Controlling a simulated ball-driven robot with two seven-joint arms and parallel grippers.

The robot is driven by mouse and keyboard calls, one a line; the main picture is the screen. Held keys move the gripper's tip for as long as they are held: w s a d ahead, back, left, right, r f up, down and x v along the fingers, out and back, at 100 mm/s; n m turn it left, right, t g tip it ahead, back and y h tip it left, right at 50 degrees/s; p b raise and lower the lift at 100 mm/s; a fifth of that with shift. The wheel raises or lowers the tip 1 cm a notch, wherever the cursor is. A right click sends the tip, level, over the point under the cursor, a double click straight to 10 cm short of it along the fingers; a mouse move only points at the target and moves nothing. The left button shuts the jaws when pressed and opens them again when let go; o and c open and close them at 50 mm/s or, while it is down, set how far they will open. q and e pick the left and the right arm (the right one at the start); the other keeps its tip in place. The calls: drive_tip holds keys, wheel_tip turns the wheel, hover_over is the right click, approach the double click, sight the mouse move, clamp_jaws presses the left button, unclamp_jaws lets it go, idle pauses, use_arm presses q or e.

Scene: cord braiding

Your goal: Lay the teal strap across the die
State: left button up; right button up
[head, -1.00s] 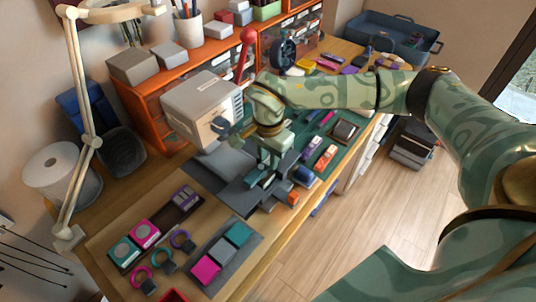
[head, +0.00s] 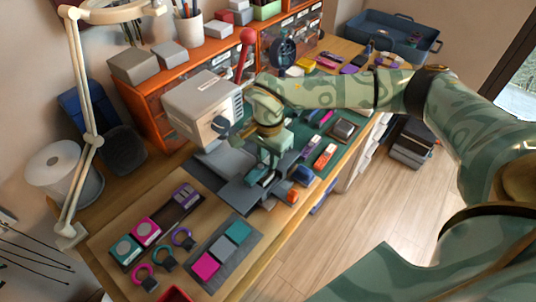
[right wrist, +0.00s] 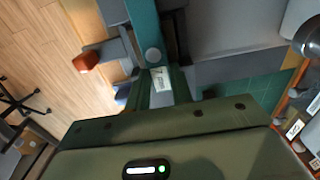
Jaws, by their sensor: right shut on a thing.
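My right gripper (head: 262,178) is shut on the teal strap, above the dark grey bed in front of the press. In the right wrist view the teal strap (right wrist: 145,30) runs up from between the fingers (right wrist: 164,92) past a grey slab (right wrist: 230,28). In the head view the gripper and arm hide most of the strap. The die is not clearly told apart from the grey parts of the bed (head: 235,190). I cannot tell whether the strap touches them. My left gripper is not in view.
The pale press (head: 202,103) with a red lever (head: 246,48) stands just behind the gripper. An orange block (right wrist: 87,61) sits beside the bed. A tray of coloured squares (head: 222,252) and several rings lie at the front left. A green mat (head: 310,132) is to the right.

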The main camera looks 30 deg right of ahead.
drive_tip(key=shift+f, duration=0.15)
drive_tip(key=o, duration=1)
drive_tip(key=shift+o, duration=0.2)
